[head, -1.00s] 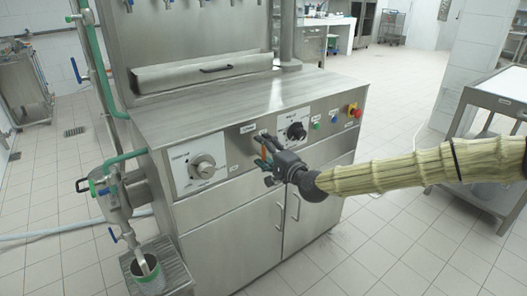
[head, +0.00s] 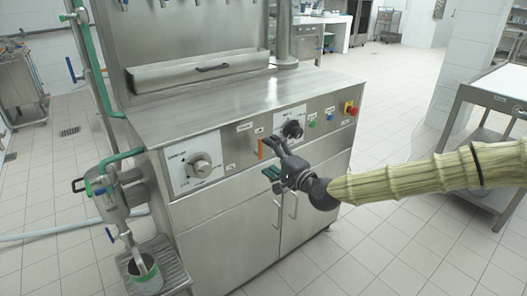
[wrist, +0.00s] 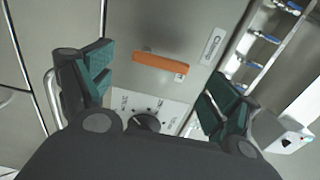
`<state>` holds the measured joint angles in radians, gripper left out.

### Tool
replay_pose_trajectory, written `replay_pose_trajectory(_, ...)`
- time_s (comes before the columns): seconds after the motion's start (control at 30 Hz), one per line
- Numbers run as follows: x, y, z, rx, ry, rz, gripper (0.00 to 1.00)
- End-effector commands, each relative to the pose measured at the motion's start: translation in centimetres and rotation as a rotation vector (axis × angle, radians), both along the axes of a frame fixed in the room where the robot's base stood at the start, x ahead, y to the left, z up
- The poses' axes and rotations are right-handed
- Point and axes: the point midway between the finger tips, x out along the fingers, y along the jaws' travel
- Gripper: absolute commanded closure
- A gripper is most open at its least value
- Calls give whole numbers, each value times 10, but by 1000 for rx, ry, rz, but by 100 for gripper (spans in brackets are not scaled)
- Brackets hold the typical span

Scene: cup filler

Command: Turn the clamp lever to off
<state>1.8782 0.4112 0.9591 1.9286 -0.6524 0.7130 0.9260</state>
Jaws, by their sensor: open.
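The orange clamp lever (head: 260,149) is on the front panel of the steel machine, between two dials. It stands roughly upright in the head view. In the wrist view the lever (wrist: 160,63) lies across the picture, ahead of and between my fingers. My gripper (head: 269,158) is open and empty in front of the panel, just right of and below the lever, apart from it. Its green-padded fingers also show in the wrist view (wrist: 158,86).
A left dial (head: 200,166) and a right dial (head: 293,129) flank the lever; the right one is close to my gripper. Buttons and a red emergency stop (head: 349,108) sit further right. Cabinet doors (head: 235,238) are below. The floor in front is clear.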

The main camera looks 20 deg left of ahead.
Motion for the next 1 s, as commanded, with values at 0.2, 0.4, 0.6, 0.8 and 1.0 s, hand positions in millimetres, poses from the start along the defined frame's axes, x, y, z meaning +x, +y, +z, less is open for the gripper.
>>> replay_pose_trajectory(0.2, -22, -30, 1, 1, 0, -1, 11)
replay_pose_trajectory(0.4, -36, -48, 0, 1, 0, -1, 11)
replay_pose_trajectory(0.6, -43, -55, 0, 1, 1, -1, 11)
replay_pose_trajectory(0.8, -43, -56, 0, 1, -1, 0, 11)
replay_pose_trajectory(1.0, -46, -55, -7, -11, 7, 2, 11)
